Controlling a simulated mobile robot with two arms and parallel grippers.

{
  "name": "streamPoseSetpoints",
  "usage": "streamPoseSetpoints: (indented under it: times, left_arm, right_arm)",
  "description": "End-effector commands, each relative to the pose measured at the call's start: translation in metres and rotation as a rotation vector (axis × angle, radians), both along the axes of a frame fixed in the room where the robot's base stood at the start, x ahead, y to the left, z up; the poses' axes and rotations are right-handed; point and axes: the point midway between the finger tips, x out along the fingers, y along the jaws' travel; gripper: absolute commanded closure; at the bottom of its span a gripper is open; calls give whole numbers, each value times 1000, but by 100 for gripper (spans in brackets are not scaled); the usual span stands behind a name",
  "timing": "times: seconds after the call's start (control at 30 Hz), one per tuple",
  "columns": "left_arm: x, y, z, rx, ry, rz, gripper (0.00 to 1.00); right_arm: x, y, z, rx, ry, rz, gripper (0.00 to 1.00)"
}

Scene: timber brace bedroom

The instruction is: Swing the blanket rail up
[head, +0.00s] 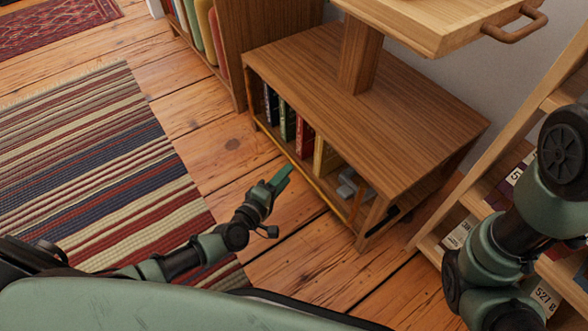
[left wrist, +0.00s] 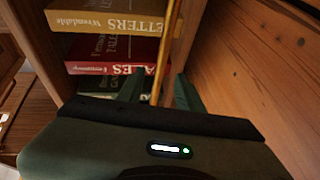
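A thin golden-brown rail (head: 322,188) runs along the low front of the wooden bench cabinet (head: 400,110); I take it to be the blanket rail. In the left wrist view the rail (left wrist: 164,58) runs between the two green fingers. My left gripper (head: 283,177) is at the cabinet's front, low near the floor. Its fingers (left wrist: 160,92) are apart, with a gap showing on each side of the rail. Contact with the rail does not show. My right arm is at the right edge of the head view, and its gripper is out of view.
Books (head: 304,133) stand inside the cabinet behind the rail. A wooden top with a curved handle (head: 517,28) rises above the cabinet. A ladder-like shelf (head: 480,190) stands at right. A striped rug (head: 95,150) covers the floor at left; bare boards lie between.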

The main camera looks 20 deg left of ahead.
Motion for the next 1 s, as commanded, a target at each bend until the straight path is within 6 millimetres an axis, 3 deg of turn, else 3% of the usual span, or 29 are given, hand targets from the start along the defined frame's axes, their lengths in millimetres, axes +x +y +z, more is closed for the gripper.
streamPoseSetpoints:
  times: [0.1,0.3,0.63,0.67,0.8,1.0]
  left_arm:
    - [21,-6,-6,-1,-3,1,64]
    - [42,-11,-9,0,-1,1,64]
    - [47,-13,-9,1,1,0,64]
    - [47,-13,-9,1,1,0,67]
    - [46,-13,-9,1,1,0,100]
    - [46,-12,-9,1,1,0,100]
  right_arm:
    - [1,0,-12,0,2,0,64]
    - [1,0,-20,0,2,0,64]
    - [1,0,-20,0,2,0,64]
    - [1,0,-20,0,2,0,64]
    - [1,0,-20,0,2,0,64]
    - [1,0,-20,0,2,0,64]
